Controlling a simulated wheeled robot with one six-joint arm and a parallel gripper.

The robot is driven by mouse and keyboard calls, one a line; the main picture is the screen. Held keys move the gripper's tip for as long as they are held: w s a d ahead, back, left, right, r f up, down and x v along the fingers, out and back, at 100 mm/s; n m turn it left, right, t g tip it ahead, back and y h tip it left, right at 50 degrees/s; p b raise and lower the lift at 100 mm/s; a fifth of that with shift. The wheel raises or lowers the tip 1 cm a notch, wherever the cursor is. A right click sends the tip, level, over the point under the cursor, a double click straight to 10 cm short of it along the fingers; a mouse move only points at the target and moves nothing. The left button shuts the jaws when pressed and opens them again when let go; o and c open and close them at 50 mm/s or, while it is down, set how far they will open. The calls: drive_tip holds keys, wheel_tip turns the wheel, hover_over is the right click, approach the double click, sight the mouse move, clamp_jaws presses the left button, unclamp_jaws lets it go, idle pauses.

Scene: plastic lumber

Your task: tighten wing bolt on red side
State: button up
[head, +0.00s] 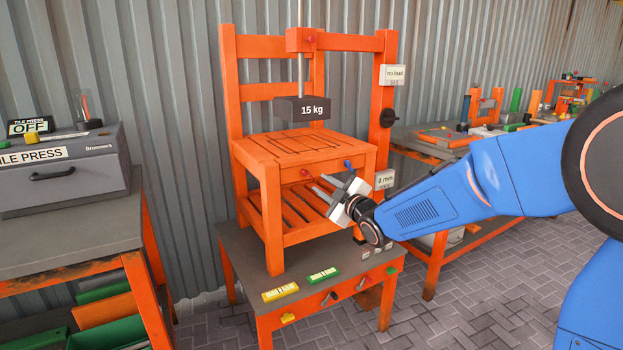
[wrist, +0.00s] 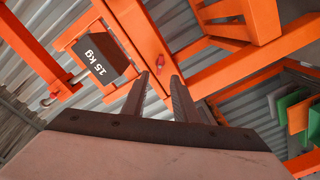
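A small red wing bolt (head: 305,172) sits on the front edge of the orange chair-like stand's seat, left of a blue one (head: 348,164). My gripper (head: 318,184) is in front of the seat edge, just below and right of the red bolt in the head view. Its two fingers are apart with nothing visible between them. In the wrist view, my gripper (wrist: 160,77) shows a gap between its fingers, and a small red part (wrist: 163,60) on an orange bar lies just beyond the tips. I cannot tell which part this is. The bolt's tightness cannot be seen.
A dark 15 kg weight (head: 302,109) hangs above the orange stand's seat (head: 290,150). The stand is on a grey-topped table (head: 235,262) with yellow and green labels. A tile press (head: 60,170) is at left; another workbench (head: 440,143) is behind at right.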

sight(308, 175)
drive_tip(key=x, duration=0.7)
drive_tip(key=shift+w+a, duration=0.2)
drive_tip(key=shift+w, duration=0.05)
drive_tip(key=shift+c, duration=0.7)
clamp_jaws()
